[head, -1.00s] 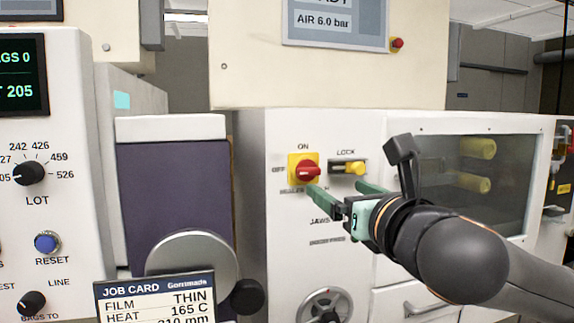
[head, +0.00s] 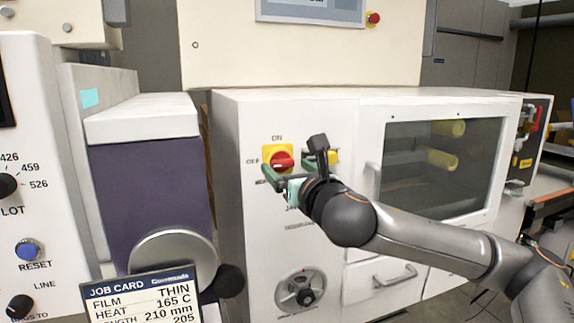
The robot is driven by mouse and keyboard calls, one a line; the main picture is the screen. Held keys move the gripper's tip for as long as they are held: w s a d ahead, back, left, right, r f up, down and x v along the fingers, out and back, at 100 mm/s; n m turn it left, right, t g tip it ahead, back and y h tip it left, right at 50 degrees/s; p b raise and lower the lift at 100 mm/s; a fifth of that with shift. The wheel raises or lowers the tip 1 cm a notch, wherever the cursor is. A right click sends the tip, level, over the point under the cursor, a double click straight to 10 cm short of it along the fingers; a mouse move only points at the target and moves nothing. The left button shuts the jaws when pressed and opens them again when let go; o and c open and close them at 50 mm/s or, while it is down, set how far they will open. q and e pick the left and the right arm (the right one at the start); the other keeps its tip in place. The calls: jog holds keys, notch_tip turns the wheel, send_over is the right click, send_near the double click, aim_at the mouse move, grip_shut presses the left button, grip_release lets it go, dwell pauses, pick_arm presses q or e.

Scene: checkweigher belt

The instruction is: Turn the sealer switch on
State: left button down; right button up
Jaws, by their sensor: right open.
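The sealer switch (head: 281,160) is a red rotary knob on a yellow square plate, on the white machine's front. ON is printed above it and OFF to its left. The knob's grip appears to lie sideways, toward OFF. My right gripper (head: 271,173) is open, its green fingers pointing at the knob from just below it. One fingertip overlaps the plate's lower left edge; I cannot tell whether it touches the knob. A yellow lock switch (head: 334,157) to the right is partly hidden behind my gripper. My left gripper is not in view.
A windowed door (head: 440,165) is at the right, with a drawer handle (head: 395,276) below. A job card (head: 140,297) and a round grey disc (head: 172,252) stand at the lower left.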

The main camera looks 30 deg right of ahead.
jog(key=shift+w+d, duration=0.15)
jog(key=shift+w, duration=0.35)
jog(key=c, duration=1.4)
